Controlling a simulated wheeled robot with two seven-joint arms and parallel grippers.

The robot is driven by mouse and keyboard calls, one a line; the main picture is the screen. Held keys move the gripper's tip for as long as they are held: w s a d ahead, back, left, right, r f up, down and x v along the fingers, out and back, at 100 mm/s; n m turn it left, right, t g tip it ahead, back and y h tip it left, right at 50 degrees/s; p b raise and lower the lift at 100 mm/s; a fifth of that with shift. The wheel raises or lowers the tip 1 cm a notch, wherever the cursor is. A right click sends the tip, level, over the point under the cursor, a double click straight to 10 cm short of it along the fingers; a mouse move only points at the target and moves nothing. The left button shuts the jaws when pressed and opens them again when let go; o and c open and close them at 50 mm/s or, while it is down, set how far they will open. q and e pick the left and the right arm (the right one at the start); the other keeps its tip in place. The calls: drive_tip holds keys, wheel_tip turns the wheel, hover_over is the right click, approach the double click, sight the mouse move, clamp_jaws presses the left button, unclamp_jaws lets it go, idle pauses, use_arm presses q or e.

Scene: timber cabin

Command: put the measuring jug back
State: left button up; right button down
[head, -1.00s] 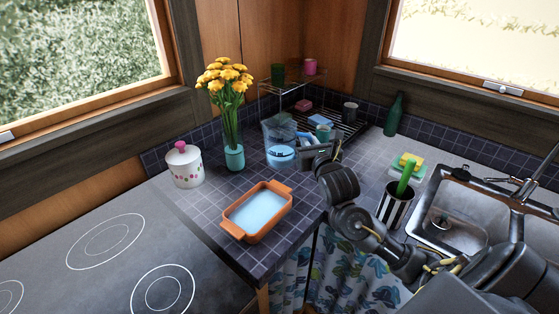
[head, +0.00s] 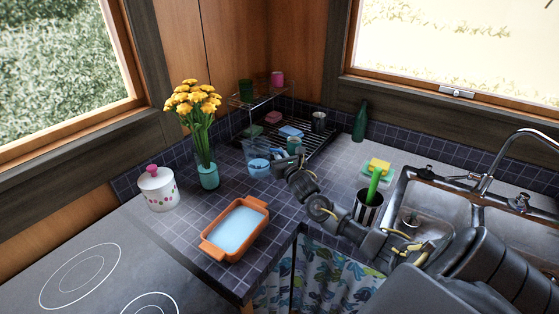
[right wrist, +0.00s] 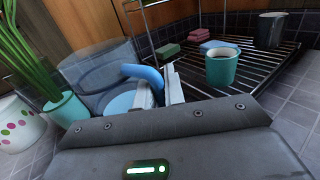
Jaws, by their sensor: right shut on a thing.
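The measuring jug (head: 257,165) is clear with a light blue base and a blue handle. It stands upright at the back of the tiled counter, between the flower vase and the dish rack. I cannot tell whether its base touches the tiles. My right gripper (head: 284,154) reaches it from the right and is shut on its handle. In the right wrist view the blue handle (right wrist: 143,73) runs between the two fingers (right wrist: 160,90), and the clear jug wall is left of them. My left gripper is not in view.
The wire dish rack (head: 318,140) behind holds a teal cup (right wrist: 222,68), a dark cup (head: 319,121) and sponges. The vase (head: 208,177) stands close left of the jug. An orange baking dish (head: 262,206) is in front.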

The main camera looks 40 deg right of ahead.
drive_tip(key=f, duration=0.1)
drive_tip(key=f+p, duration=0.1)
drive_tip(key=w+f, duration=0.1)
drive_tip(key=f, duration=0.1)
drive_tip(key=shift+d+f, duration=0.1)
drive_tip(key=shift+d, duration=0.25)
drive_tip(key=shift+s, duration=0.1)
drive_tip(key=shift+f, duration=0.2)
drive_tip(key=c, duration=1.5)
unclamp_jaws()
drive_tip(key=shift+s+r, duration=0.1)
drive_tip(key=shift+r, duration=0.05)
